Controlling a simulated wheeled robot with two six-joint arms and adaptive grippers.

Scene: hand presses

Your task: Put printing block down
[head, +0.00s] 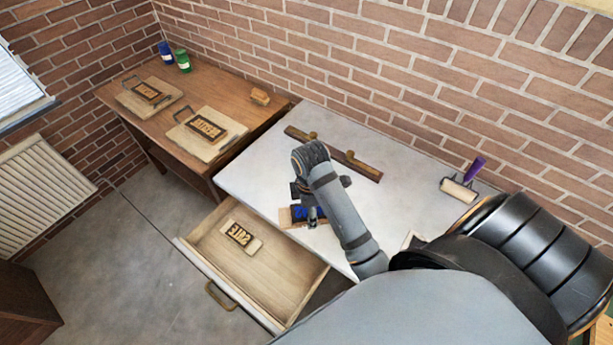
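My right gripper (306,200) is over the front left part of the white tabletop (262,160). A small wooden printing block (288,217) with a blue face is directly below it, partly hidden by the gripper. I cannot tell whether the fingers are closed on this block or whether it touches the tabletop. Another printing block (240,236), with dark raised mirrored letters, lies in the open drawer (281,277). My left gripper is not in view.
A brown desk (215,87) at the left holds two hand presses (151,97) (208,131), blue (166,53) and green (183,61) jars and a brush-like wooden item (260,97). A wooden bar with knobs (335,154), a roller (459,190) and a purple tube (475,168) are on the white tabletop.

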